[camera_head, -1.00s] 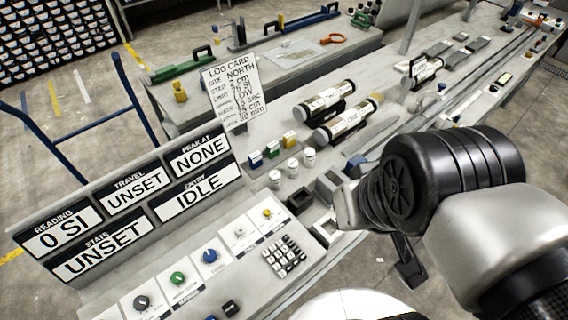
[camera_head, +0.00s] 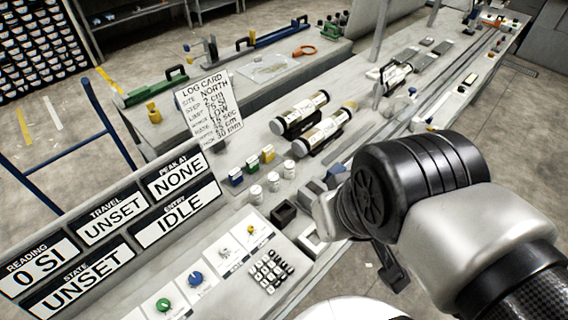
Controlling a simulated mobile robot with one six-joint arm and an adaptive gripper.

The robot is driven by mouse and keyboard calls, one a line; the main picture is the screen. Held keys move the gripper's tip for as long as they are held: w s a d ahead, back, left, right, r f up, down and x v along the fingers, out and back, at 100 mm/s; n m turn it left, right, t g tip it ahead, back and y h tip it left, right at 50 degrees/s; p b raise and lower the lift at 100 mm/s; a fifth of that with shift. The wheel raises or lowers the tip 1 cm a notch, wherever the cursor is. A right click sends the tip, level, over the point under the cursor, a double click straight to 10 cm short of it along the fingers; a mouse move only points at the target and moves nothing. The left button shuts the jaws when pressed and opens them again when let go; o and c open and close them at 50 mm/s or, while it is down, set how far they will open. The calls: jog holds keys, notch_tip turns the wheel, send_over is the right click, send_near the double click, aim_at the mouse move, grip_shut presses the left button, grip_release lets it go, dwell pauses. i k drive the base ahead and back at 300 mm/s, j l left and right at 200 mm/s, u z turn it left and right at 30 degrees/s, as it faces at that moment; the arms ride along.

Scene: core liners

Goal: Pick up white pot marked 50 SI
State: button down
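Three small white pots stand in a slanting row on the bench: a near one (camera_head: 255,194), a middle one (camera_head: 273,181) and a far one (camera_head: 289,169). Their markings are too small to read, so I cannot tell which is marked 50 SI. My arm fills the right side of the head view. My gripper is not clearly visible; its fingers are hidden behind or below my arm's black wrist joint. The pots stand to the left of the arm, apart from it.
Coloured blocks, blue (camera_head: 235,177), green (camera_head: 251,167) and yellow (camera_head: 267,154), stand behind the pots. A black open box (camera_head: 284,213) and a keypad (camera_head: 270,271) are nearer. Core tubes (camera_head: 301,115) lie beyond. A log card (camera_head: 209,111) and display panel (camera_head: 110,233) stand left.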

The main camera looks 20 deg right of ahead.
aim_at(289, 165)
jog(key=i+l, duration=0.2)
jog(key=l, duration=0.2)
jog(key=i+l, duration=0.15)
jog(key=l, duration=0.25)
jog(key=i+l, duration=0.2)
jog(key=l, duration=0.2)
jog(key=i+l, duration=0.2)
jog(key=l, duration=0.2)
jog(key=z, duration=0.05)
